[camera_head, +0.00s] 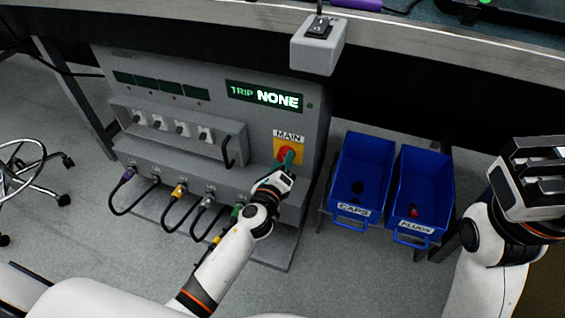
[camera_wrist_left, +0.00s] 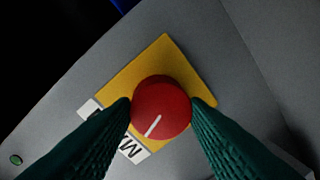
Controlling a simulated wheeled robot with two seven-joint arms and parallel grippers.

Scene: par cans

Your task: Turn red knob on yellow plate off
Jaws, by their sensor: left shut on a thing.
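The red knob (camera_wrist_left: 161,108) with a white pointer line sits on the yellow plate (camera_wrist_left: 158,55) on the grey cabinet. In the left wrist view its line points to the lower left, toward the MAIN label (camera_wrist_left: 131,150). My left gripper (camera_wrist_left: 160,107) is shut on the knob, one green finger on each side. In the head view, the left gripper (camera_head: 286,163) covers part of the knob (camera_head: 288,153) and yellow plate (camera_head: 279,147) below the MAIN label. My right gripper (camera_head: 540,168) is at the right edge, away from the cabinet; its fingertips are not clear.
The cabinet (camera_head: 285,118) has a display (camera_head: 265,96) reading TRIP NONE, a row of switches and several plugged cables below. Blue bins marked CAPS (camera_head: 351,210) and PLUGS (camera_head: 413,226) stand to the right. A grey box (camera_head: 318,52) hangs at the bench edge above.

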